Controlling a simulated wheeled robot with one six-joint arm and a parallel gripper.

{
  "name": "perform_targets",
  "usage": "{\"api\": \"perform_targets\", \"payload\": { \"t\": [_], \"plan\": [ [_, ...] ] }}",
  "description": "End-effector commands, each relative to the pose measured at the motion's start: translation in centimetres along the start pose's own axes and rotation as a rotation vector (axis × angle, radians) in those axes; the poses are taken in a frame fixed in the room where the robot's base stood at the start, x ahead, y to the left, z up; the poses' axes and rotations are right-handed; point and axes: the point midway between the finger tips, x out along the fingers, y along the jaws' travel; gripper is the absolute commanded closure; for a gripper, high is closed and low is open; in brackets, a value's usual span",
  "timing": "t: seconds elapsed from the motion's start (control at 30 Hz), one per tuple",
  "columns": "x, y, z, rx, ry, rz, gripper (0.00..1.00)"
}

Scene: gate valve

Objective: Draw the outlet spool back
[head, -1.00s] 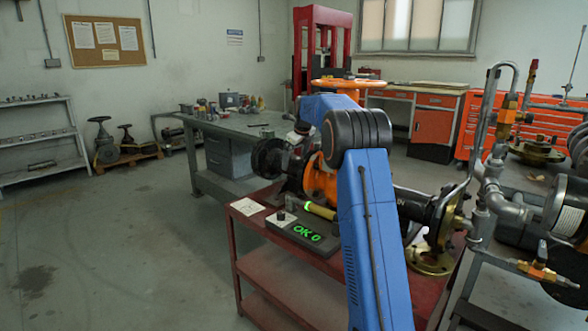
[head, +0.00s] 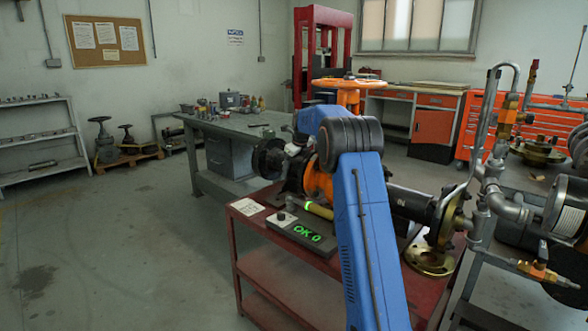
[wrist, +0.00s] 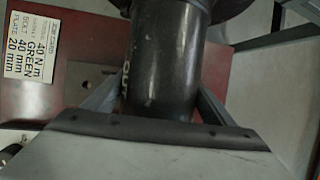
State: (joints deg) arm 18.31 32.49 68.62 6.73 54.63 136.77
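The outlet spool (head: 269,158) is the black flanged pipe left of the orange gate valve (head: 317,180) in the head view. In the wrist view the dark pipe (wrist: 165,60), lettered "OUT", runs up the middle, with a flange edge at the top. My gripper (wrist: 166,88) straddles it, with one grey finger on each side. The finger ends pass out of sight at the pipe's edges, so contact cannot be told. In the head view my arm hides most of the gripper and valve. The orange handwheel (head: 338,83) stands above the valve.
Floor at left is clear.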

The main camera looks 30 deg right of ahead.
Motion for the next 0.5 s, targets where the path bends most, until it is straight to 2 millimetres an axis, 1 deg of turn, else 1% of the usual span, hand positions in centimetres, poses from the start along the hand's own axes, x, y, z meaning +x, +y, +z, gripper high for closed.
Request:
{"api": "perform_targets", "payload": {
  "t": [0.2, 0.4, 0.43, 0.47, 0.5],
  "plan": [
    [0.13, 0.01, 0.50, 0.000, -0.002, -0.001, 0.62],
    [0.11, 0.00, 0.46, 0.000, -0.002, -0.001, 0.62],
    [0.10, 0.00, 0.46, 0.000, -0.002, -0.001, 0.15],
    [0.10, 0.00, 0.46, 0.000, -0.001, -0.001, 0.08],
    [0.11, 0.00, 0.45, 0.000, -0.001, -0.001, 0.05]
  ]
}}
